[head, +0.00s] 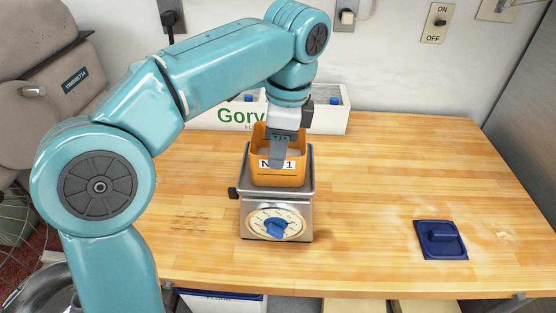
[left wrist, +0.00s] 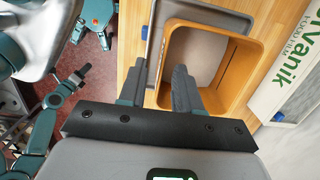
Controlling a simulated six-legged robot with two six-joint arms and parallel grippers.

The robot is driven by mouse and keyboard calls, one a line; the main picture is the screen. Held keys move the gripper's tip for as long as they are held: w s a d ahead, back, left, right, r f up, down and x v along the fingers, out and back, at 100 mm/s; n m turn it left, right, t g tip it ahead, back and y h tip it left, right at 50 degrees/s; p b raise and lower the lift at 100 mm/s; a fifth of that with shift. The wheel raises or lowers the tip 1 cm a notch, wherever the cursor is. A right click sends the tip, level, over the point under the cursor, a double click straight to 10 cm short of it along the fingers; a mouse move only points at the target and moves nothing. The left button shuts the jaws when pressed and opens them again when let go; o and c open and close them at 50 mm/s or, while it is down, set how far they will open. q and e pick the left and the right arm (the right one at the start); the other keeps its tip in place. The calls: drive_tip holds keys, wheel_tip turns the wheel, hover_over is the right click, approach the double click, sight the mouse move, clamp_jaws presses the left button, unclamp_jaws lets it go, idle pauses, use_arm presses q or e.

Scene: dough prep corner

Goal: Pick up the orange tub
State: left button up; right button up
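The orange tub (head: 293,178) stands upright on the steel tray of a kitchen scale (head: 248,222), with a white label on its front partly covered by my finger. My left gripper (head: 279,150) reaches down over the tub from above. One finger is in front of the near wall, over the label. In the left wrist view the fingers (left wrist: 160,85) are spread, with a wall of the tub (left wrist: 245,75) in the gap between them. One finger is inside the tub's opening and the other outside. Whether either touches the wall is unclear. My right gripper is out of view.
A white box (head: 335,120) with green lettering stands behind the scale, close to the tub. A dark blue lid with a handle (head: 440,239) lies at the right front of the wooden counter (head: 380,200). A beige mixer (head: 70,60) stands at the left. The counter's right side is mostly clear.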

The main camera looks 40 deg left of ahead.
use_arm(q)
hover_over(276, 187)
wheel_tip(276, 187, down, 4)
drive_tip(key=shift+w+f, duration=0.1)
drive_tip(key=shift+w, duration=0.05)
drive_tip(key=shift+f, duration=0.35)
drive_tip(key=shift+a+f, duration=0.1)
clamp_jaws()
